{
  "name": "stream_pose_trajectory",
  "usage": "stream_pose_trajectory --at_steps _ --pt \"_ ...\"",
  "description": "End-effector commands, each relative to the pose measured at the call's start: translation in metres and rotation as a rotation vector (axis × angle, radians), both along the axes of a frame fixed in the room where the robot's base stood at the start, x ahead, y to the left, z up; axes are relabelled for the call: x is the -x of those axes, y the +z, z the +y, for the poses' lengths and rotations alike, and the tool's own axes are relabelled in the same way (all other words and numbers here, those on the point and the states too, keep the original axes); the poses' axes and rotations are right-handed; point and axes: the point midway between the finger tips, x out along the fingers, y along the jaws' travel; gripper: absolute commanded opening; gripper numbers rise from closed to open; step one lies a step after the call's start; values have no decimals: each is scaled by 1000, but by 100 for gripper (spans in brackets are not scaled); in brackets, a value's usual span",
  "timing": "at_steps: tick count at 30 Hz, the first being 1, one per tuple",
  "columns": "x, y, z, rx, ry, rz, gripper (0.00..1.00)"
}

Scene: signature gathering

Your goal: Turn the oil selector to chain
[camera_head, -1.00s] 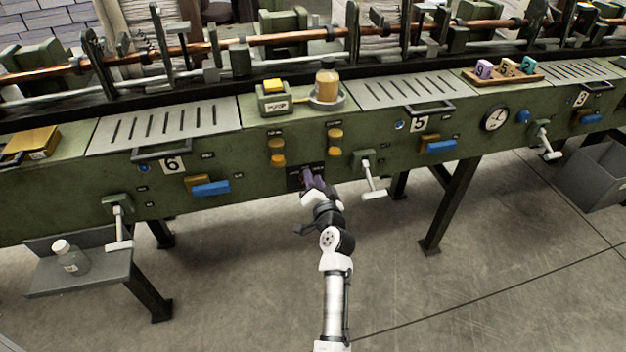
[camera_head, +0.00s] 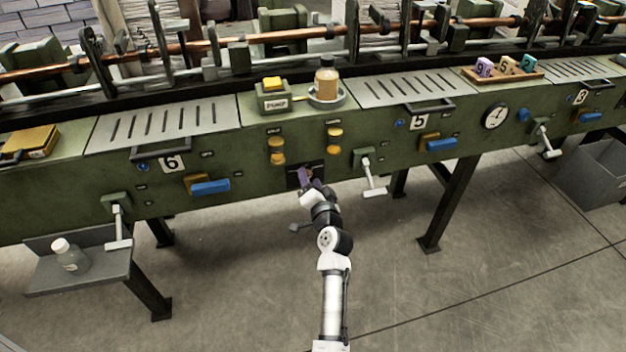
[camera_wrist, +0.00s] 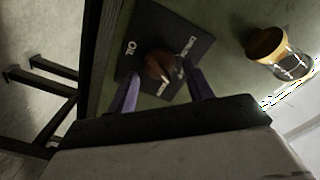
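The oil selector is a brown round knob (camera_wrist: 160,66) on a dark plate (camera_wrist: 138,32) with white lettering, of which "OIL" is readable in the wrist view. In the head view the dark plate (camera_head: 292,178) sits low on the green machine front, partly hidden by my gripper. My gripper (camera_wrist: 163,92) has its two purple fingers apart, one on each side of the knob's near edge. It also shows in the head view (camera_head: 309,175), at the plate. I cannot tell whether either finger touches the knob. The pointer's exact setting is unclear.
A crank handle (camera_head: 372,178) sticks out just right of the selector. Yellow sight glasses (camera_head: 276,151) are above it, one close by in the wrist view (camera_wrist: 268,44). A blue-handled lever (camera_head: 210,187) is to the left. A table leg (camera_head: 450,205) stands to the right.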

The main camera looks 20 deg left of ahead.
Motion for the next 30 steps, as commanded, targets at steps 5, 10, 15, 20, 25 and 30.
stream_pose_trajectory --at_steps 5,10,15,20,25,30 --pt "-1 3 -2 -1 -5 -5 51" --pt "2 3 -6 -2 -7 -7 51" --pt "22 2 -20 -2 -9 -7 51" --pt "53 0 -40 -2 -9 -6 51" --pt "84 0 -60 -2 -6 -5 51" --pt "104 2 -73 -2 -5 -4 51"
